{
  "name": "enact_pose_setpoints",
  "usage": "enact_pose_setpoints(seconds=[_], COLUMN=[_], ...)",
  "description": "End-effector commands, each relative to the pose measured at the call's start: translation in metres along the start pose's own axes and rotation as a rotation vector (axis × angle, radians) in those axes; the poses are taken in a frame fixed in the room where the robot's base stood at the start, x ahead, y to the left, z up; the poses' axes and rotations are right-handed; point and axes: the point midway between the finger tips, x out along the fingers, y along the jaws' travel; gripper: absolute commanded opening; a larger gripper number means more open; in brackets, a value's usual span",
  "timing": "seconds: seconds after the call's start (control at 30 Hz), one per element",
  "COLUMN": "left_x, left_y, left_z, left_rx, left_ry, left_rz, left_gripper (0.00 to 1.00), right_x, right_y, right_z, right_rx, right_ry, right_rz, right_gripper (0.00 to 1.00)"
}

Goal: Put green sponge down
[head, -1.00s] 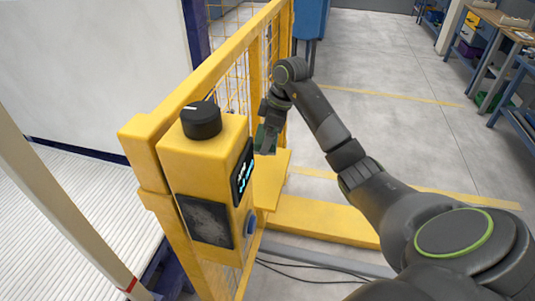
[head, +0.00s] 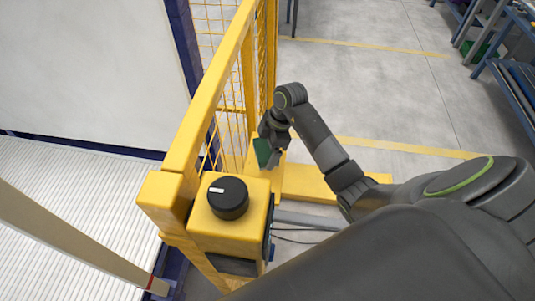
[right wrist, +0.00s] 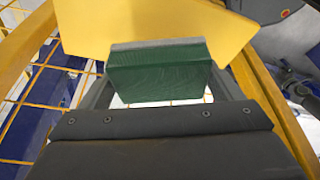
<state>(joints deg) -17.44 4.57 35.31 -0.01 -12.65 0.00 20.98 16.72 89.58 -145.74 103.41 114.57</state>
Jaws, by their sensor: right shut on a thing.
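The green sponge (right wrist: 160,72) is a block with a grey layer along its far edge. It sits between the fingers of my right gripper (right wrist: 158,88), which is shut on it. In the head view the sponge (head: 264,152) shows at the end of my right arm, close to the yellow fence. A yellow surface (right wrist: 150,22) lies just past the sponge in the right wrist view. I cannot tell whether the sponge touches it. My left gripper is not in view.
A yellow control post with a black knob (head: 228,197) stands in front of the sponge. The yellow mesh fence (head: 212,100) runs along the left, with a white slatted surface (head: 70,200) beyond it. Grey floor (head: 370,90) is open at the right.

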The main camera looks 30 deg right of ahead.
Motion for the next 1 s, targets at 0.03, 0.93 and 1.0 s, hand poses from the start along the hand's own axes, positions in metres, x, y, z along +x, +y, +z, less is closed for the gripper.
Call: enact_pose_setpoints(seconds=[0.03,0.93,1.0], left_x=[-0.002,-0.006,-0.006], left_y=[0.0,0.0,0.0], left_z=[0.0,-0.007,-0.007], left_rx=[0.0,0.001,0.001], left_ry=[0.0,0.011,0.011], left_rz=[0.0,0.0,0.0], left_gripper=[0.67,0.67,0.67], right_x=[0.004,0.045,0.045], right_y=[0.0,0.001,0.001], right_z=[0.001,0.014,0.014], right_rx=[0.001,0.001,0.001], right_ry=[0.0,0.0,0.0], right_rz=[-0.001,0.001,0.001], right_gripper=[0.68,1.0,1.0])
